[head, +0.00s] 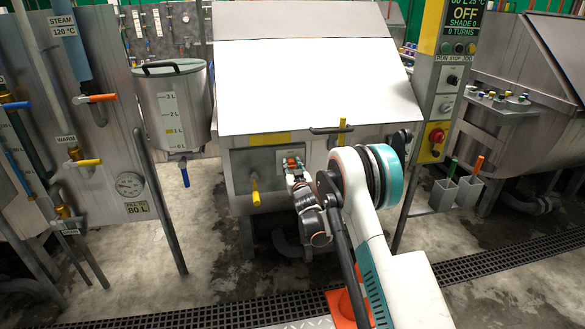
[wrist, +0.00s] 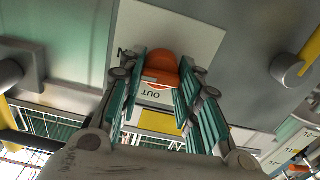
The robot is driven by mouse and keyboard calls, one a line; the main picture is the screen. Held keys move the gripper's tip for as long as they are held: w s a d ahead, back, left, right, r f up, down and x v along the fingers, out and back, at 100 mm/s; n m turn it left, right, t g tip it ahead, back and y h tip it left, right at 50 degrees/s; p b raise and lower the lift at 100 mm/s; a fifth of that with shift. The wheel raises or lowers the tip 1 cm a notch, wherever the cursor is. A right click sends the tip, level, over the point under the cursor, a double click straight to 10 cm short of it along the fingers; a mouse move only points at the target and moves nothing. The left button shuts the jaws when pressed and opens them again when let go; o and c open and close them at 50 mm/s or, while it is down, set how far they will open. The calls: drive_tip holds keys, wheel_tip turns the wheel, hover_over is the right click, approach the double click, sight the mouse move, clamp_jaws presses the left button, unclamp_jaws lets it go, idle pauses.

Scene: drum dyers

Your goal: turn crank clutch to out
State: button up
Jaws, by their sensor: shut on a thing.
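The crank clutch is an orange-red knob on a light plate on the front of the steel drum machine, small in the head view (head: 292,161). In the wrist view the knob (wrist: 164,66) stands between the two green-sided fingers of my gripper (wrist: 163,74), which is shut on it. The word OUT shows upside down on the plate just below the knob there, and a letter N shows at the left, partly hidden by a finger. In the head view my gripper (head: 294,176) reaches the knob from the front and partly hides its plate.
A yellow-handled valve (head: 255,190) sticks out left of the knob. A black bar handle (head: 326,130) and a yellow lever (head: 342,131) sit above right. A steel measuring tank (head: 176,105) stands left. A control post (head: 437,90) and holder with coloured handles (head: 457,190) stand right.

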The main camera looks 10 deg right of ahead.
drive_tip(key=n, duration=0.4)
drive_tip(key=shift+a, duration=0.1)
drive_tip(key=n, duration=0.4)
drive_tip(key=shift+f+n, duration=0.1)
drive_tip(key=shift+n, duration=0.2)
drive_tip(key=n, duration=0.4)
drive_tip(key=shift+a, duration=0.1)
drive_tip(key=shift+f+n, duration=0.15)
drive_tip(key=shift+n, duration=2.25)
drive_tip(key=o, duration=1)
drive_tip(key=shift+o, duration=0.2)
drive_tip(key=s, duration=1.2)
